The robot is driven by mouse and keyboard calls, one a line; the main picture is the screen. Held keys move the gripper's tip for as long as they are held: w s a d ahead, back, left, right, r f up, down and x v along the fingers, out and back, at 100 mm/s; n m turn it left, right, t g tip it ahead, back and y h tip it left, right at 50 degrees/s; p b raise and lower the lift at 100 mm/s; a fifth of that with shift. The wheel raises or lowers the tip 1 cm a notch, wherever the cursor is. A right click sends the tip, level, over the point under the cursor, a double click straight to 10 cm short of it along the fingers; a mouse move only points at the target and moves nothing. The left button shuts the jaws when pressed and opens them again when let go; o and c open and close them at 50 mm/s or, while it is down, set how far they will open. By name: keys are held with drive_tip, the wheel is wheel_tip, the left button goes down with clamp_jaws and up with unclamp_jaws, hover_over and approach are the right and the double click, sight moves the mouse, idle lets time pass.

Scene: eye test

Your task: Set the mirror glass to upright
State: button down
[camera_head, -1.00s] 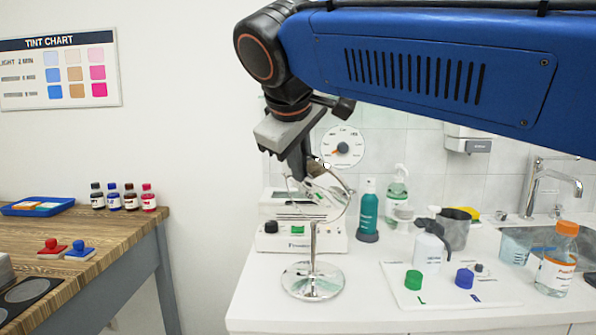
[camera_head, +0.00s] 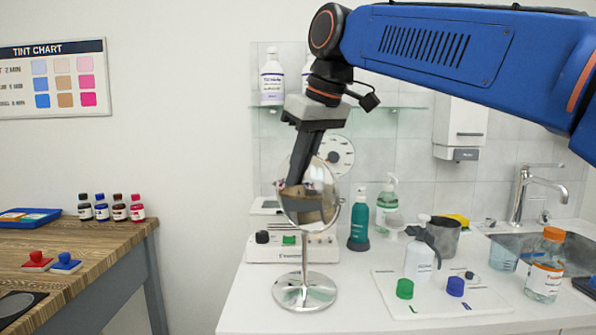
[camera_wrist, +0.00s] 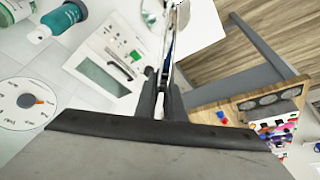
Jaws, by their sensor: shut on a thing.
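The round mirror glass (camera_head: 320,196) stands close to upright on its chrome stand (camera_head: 304,262), its face toward the head camera. The round foot rests on the white counter. My gripper (camera_head: 293,182) reaches down from above and is shut on the glass's rim; the exact contact is hard to make out against the reflection. In the wrist view, my gripper's fingers (camera_wrist: 162,98) close on the mirror glass (camera_wrist: 172,45), which is seen nearly edge-on.
A white device (camera_head: 285,247) with a green button stands behind the mirror. A wooden table (camera_head: 100,238) is at left.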

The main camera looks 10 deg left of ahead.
drive_tip(key=shift+f, duration=0.15)
drive_tip(key=c, duration=1.8)
unclamp_jaws()
drive_tip(key=shift+c, duration=0.2)
drive_tip(key=v, duration=1.7)
drive_tip(key=shift+r, duration=0.3)
drive_tip(key=shift+w, duration=0.1)
